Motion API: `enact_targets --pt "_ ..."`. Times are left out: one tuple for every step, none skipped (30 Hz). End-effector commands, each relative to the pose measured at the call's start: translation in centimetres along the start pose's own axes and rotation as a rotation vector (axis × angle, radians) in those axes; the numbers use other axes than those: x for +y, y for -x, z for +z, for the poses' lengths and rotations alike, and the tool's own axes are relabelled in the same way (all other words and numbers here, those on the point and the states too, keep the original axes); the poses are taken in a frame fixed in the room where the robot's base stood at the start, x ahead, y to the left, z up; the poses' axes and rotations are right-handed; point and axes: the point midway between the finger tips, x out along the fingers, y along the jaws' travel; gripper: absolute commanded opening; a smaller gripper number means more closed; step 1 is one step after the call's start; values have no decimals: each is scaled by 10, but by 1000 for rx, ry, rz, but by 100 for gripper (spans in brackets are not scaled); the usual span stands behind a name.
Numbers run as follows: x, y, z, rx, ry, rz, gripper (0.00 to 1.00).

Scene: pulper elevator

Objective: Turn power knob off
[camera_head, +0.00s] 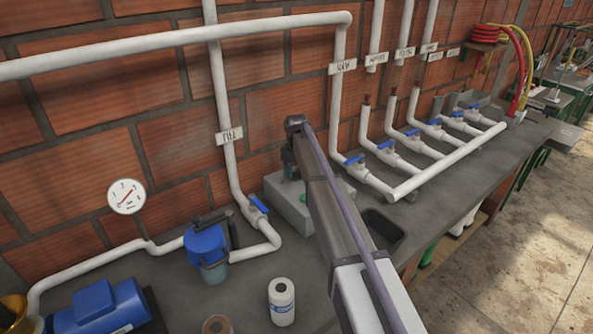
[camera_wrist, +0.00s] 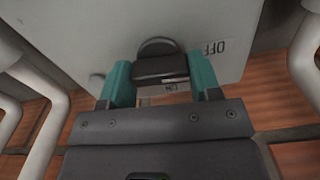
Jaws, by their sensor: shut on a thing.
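The power knob (camera_wrist: 160,68) is a dark grey rotary knob on the face of a light grey box. The box (camera_wrist: 82,38) fills the upper part of the wrist view and shows an "OFF" label to the right of the knob and a small label just beside the knob that I read as "ON". My gripper (camera_wrist: 160,80) has its two teal fingers on either side of the knob, shut on it. In the head view the box (camera_head: 284,206) stands on the counter by the wall; my arm hides the knob there.
White pipes with blue-handled valves (camera_head: 354,160) run along the counter right of my arm. A dark sink opening (camera_head: 382,230) lies right of my arm.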

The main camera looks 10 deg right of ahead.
Motion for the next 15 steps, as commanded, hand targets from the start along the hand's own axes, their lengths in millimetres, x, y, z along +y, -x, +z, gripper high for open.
enact_targets --pt "0 0 1 -1 21 0 34" --pt "0 0 1 -1 34 0 34" --pt "0 0 1 -1 50 0 34" --pt "0 0 1 -1 60 0 34" --pt "0 0 1 -1 70 0 34" --pt "0 0 1 -1 81 0 34" --pt "0 0 1 -1 88 0 34" --pt "0 0 1 -1 93 0 34" --pt "0 0 1 -1 100 0 34" --pt "0 0 1 -1 105 0 34" --pt "0 0 1 -1 108 0 34" --pt "0 0 1 -1 111 0 34" --pt "0 0 1 -1 112 0 34" --pt "0 0 1 -1 113 0 34" --pt "0 0 1 -1 114 0 34"
